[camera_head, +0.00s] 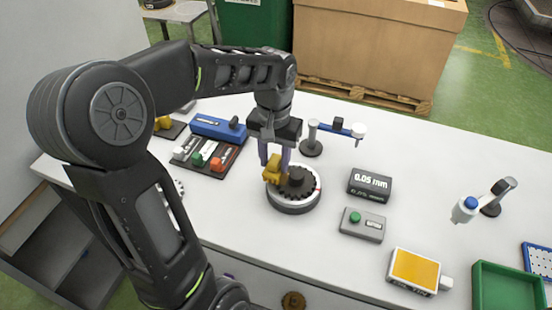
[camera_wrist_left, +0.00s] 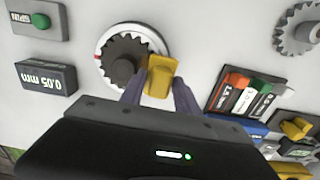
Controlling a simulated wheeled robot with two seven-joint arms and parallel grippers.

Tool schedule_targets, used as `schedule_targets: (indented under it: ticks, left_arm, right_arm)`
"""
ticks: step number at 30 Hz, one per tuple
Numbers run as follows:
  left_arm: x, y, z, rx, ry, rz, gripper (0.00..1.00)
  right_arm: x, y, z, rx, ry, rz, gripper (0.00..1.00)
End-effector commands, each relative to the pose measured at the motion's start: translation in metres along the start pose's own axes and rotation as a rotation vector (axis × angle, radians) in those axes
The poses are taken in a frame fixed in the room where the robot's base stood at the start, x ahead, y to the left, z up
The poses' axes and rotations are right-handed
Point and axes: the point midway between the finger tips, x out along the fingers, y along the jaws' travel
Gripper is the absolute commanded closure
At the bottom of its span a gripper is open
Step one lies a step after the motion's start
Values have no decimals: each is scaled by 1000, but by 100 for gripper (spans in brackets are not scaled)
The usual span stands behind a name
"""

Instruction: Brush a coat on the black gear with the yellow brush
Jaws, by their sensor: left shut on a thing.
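The black gear (camera_head: 294,190) lies on a round grey turntable (camera_head: 296,207) in the middle of the white table. In the left wrist view the gear (camera_wrist_left: 120,50) sits on the turntable (camera_wrist_left: 163,45), with a dark hub at its centre. My left gripper (camera_head: 274,165) is shut on the yellow brush (camera_head: 271,174) over the gear's left side. In the left wrist view the brush (camera_wrist_left: 159,78) is between the fingers at the gear's rim. Whether its bristles touch the teeth cannot be told. My right gripper is not in view.
A dark tray (camera_head: 225,166) with white, green and orange-red pieces stands left, near a blue block (camera_head: 217,128). A 0.05 mm block (camera_head: 370,186) and a green-button box (camera_head: 362,224) stand right of the turntable. A stand with a blue arm (camera_head: 330,130) is behind. A green bin (camera_head: 507,289) is far right.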

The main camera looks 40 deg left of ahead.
Motion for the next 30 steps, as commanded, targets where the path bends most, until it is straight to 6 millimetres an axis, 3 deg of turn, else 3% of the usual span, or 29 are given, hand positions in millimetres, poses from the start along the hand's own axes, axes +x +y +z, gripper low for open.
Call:
schedule_targets:
  ticks: [30]
  left_arm:
    - [0,9,0,1,-1,2,95]
  right_arm:
    - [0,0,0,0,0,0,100]
